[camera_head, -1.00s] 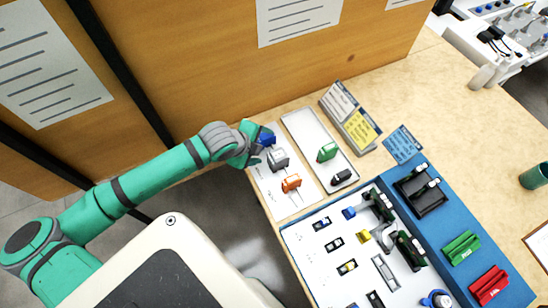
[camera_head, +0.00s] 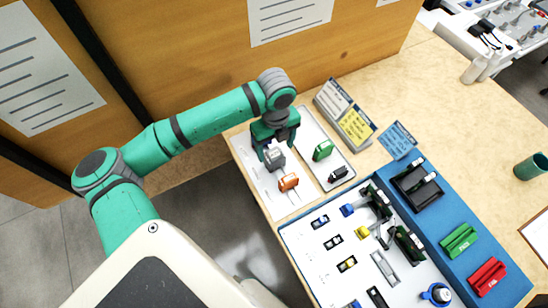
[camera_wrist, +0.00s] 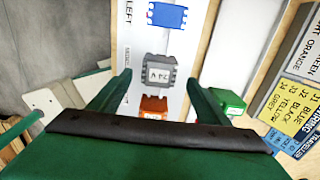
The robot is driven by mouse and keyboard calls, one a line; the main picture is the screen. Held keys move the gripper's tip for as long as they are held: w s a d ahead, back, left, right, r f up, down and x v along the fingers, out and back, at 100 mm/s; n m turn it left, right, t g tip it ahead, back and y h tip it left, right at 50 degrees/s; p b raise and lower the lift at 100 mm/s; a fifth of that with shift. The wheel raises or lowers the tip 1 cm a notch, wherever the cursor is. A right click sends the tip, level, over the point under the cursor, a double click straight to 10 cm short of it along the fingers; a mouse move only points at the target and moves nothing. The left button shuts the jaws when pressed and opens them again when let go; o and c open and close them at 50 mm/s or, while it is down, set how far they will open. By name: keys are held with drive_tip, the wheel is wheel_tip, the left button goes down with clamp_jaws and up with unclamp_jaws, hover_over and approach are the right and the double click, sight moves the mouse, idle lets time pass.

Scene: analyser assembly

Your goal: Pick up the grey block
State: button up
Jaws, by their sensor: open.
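The grey block (camera_head: 274,157) stands on the left white tray (camera_head: 251,163), between the blue and orange blocks. In the wrist view the grey block (camera_wrist: 160,71) shows dark lettering on its top. My gripper (camera_head: 276,143) is over the tray and points down, partly covering the block in the head view. In the wrist view my gripper (camera_wrist: 160,78) is open, with one green finger on each side of the grey block and nothing held. Whether the fingertips are level with the block or above it cannot be told.
The orange block (camera_head: 288,182) and the blue block (camera_wrist: 167,15) stand on either side of the grey one. The green block (camera_head: 322,151) and black block (camera_head: 338,173) are on the neighbouring tray. Label cards (camera_head: 347,115) stand behind.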

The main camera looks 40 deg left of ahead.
sight(275, 154)
drive_tip(key=shift+s+a+f, duration=0.1)
drive_tip(key=shift+f, duration=3.35)
drive_tip(key=c, duration=1.2)
